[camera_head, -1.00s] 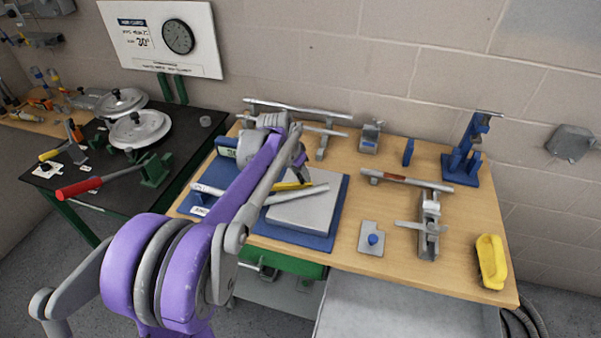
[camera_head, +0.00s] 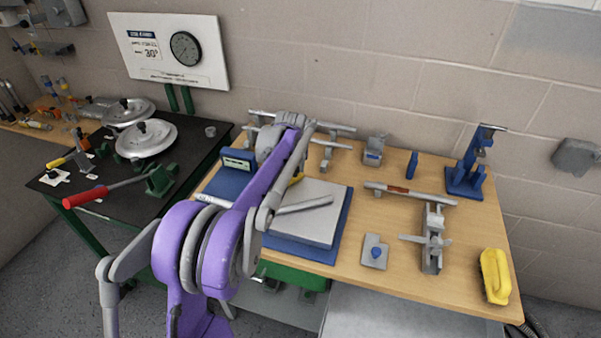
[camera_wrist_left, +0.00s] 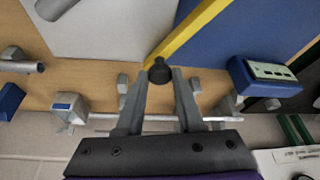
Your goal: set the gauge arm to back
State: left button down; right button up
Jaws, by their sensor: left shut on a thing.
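The gauge arm is a yellow bar (camera_wrist_left: 190,35) with a black knob (camera_wrist_left: 160,70) at its end, running between the grey plate and the blue base in the left wrist view. In the head view only a small yellow piece (camera_head: 297,178) shows beside my purple arm. My left gripper (camera_wrist_left: 161,73) is shut on the black knob. In the head view its fingers are hidden behind my arm. The grey plate (camera_head: 316,222) lies on the blue base (camera_head: 300,251). A blue block with a small display (camera_head: 238,162) stands at the base's back left. My right gripper is not in view.
Behind the base, a metal rail (camera_head: 330,126) runs along the wooden bench's back. A grey clamp (camera_head: 432,240), a blue stand (camera_head: 466,172) and a yellow handle (camera_head: 495,276) stand to the right. A black table (camera_head: 105,185) with round lids is at left.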

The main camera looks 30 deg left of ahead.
pick_arm(q)
jog(key=a+n+g+y+p, duration=0.1)
jog(key=a+n, duration=0.4)
jog(key=a, duration=0.1)
jog(key=shift+w+a+n+g+y, duration=0.3)
jog(key=shift+w+a+n, duration=0.05)
jog(key=shift+a+n, duration=0.05)
jog(key=c, duration=0.5)
grip_release()
jog(key=shift+c, duration=0.2)
jog(key=v, duration=1)
jog(key=shift+d+r, duration=0.15)
jog(key=shift+r, duration=0.2)
jog(key=shift+s, duration=0.15)
